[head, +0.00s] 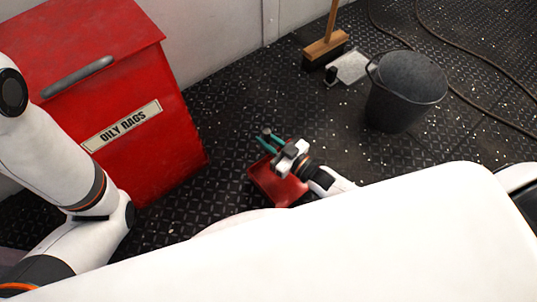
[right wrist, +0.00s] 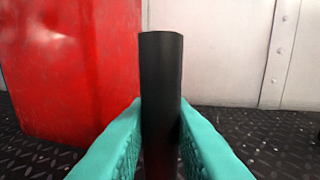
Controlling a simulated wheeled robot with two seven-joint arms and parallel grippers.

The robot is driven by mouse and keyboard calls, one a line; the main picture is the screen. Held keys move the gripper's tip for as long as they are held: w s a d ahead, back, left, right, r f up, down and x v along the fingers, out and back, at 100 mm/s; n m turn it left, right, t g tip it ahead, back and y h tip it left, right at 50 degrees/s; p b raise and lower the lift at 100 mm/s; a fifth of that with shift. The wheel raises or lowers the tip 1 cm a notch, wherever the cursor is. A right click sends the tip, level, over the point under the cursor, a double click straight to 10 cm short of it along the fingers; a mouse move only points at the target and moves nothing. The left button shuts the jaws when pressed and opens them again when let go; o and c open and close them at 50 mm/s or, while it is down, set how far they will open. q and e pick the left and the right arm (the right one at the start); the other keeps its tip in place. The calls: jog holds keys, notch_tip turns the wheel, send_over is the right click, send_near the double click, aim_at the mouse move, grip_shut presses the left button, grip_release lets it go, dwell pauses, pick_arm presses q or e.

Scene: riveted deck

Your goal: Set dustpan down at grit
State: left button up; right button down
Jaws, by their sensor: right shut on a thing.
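A red dustpan (head: 268,184) shows low over the dark deck in the head view, partly hidden by my right gripper (head: 270,142). The teal fingers are shut on its upright black handle (right wrist: 161,85) in the right wrist view. I cannot tell whether the pan touches the deck. Pale grit (head: 365,158) is scattered on the deck, below and around the grey bucket. My left arm shows at the left, but its gripper is out of view.
A red oily rags bin (head: 160,150) stands to the left of the dustpan. A dark grey bucket (head: 400,95) stands at the upper right. Near it are a broom (head: 325,45) and a pale flat pan (head: 352,67). A hose (head: 470,50) lies behind. Open deck lies between bin and bucket.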

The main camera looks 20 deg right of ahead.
notch_tip(320, 180, down, 5)
jog(key=b, duration=0.3)
jog(key=shift+r, duration=0.15)
jog(key=c, duration=1.3)
grip_release()
jog(key=shift+f, duration=0.2)
